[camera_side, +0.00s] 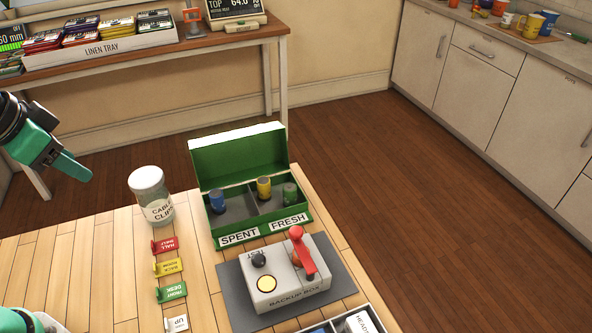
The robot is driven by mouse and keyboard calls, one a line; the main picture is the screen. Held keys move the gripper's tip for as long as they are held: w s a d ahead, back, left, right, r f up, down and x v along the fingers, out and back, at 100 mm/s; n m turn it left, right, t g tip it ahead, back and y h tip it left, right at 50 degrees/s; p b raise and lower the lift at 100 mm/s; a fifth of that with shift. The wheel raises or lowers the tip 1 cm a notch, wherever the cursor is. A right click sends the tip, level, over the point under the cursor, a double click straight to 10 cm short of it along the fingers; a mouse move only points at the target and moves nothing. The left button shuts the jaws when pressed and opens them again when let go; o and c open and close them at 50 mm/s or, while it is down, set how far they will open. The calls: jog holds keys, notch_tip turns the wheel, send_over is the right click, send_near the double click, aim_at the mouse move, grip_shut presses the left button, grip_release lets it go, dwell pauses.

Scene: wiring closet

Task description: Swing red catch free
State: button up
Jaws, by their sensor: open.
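The red catch (305,256) is a red lever with a rounded knob at its upper end. It lies slantwise across the right part of the top of the white backup box (285,289), partly covering a brownish round part beneath it. A black knob (258,260) and a yellow round button (266,284) sit to its left on the box. My gripper (78,168) is at the left edge, raised, dark with teal fingers. It is open and empty, well to the left of the catch and touching nothing. Its jaws overlap from this side.
A green open case (217,241) marked SPENT and FRESH stands behind the box with coloured cylinders inside. A clear jar (150,193) and several coloured tags (168,267) stand left of it. A tray (362,312) borders the front. Bare tabletop (95,262) lies left.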

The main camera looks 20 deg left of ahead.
jog(key=w+d+r+m+g, duration=0.2)
jog(key=w+d+m, duration=0.4)
jog(key=w+m, duration=0.15)
jog(key=m+g, duration=0.3)
jog(key=m, duration=1.7)
send_over(296, 231)
notch_tip(296, 231, down, 10)
jog(key=shift+f, duration=4.1)
grip_shut()
